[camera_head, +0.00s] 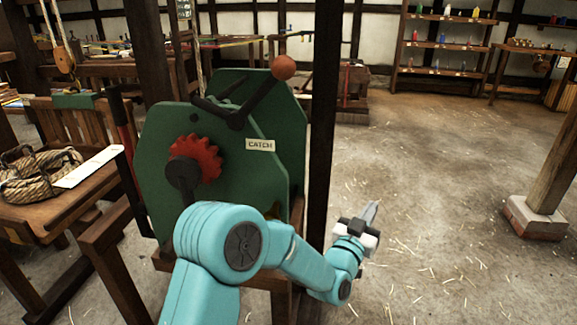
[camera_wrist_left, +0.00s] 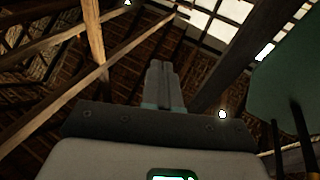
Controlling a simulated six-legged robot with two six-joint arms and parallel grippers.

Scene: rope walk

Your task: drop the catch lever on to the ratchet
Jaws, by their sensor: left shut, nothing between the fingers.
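The catch lever (camera_head: 258,98) is a black bent bar on a green winch cheek (camera_head: 165,125), above a label reading CATCH (camera_head: 260,145). Its long arm slants up to the right and ends in an orange-red ball knob (camera_head: 283,67). Its short arm points left, above and apart from the red toothed ratchet (camera_head: 197,158). My left gripper (camera_head: 371,212) is to the right of the winch and lower than the knob, touching nothing. Its grey fingers are together and empty, as the left wrist view (camera_wrist_left: 165,85) also shows. My right gripper is out of view.
A table with coiled rope (camera_head: 40,172) is at left. A wooden post on a block (camera_head: 535,218) is at right. The floor between is open, with straw scraps.

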